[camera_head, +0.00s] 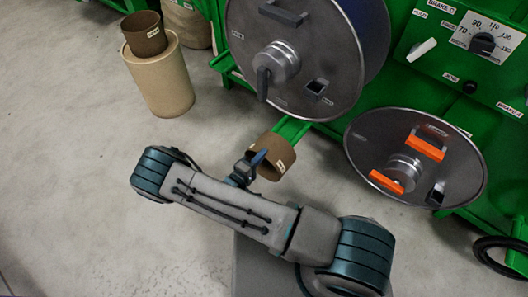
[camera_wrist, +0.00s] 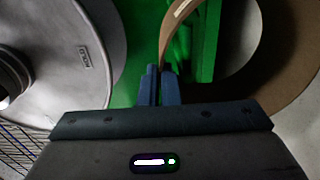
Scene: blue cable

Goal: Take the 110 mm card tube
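A brown card tube (camera_head: 270,157) with a white label shows in the head view, in front of a green beam below the big reel. The label is too small to read. In the wrist view, the tube (camera_wrist: 279,62) fills the upper right, with its open end towards the camera. My gripper (camera_head: 256,161) is at the tube's left side. In the wrist view, its blue fingers (camera_wrist: 160,84) are close together, with the tube's near wall running down between their tips. They look shut on this wall. The fingertips partly hide the wall.
Another brown tube (camera_head: 144,34) stands in a wider tan tube (camera_head: 161,80) on the floor at upper left. A large grey reel (camera_head: 300,35) and a smaller disc with orange handles (camera_head: 415,160) are close by on the green machine. The left floor is clear.

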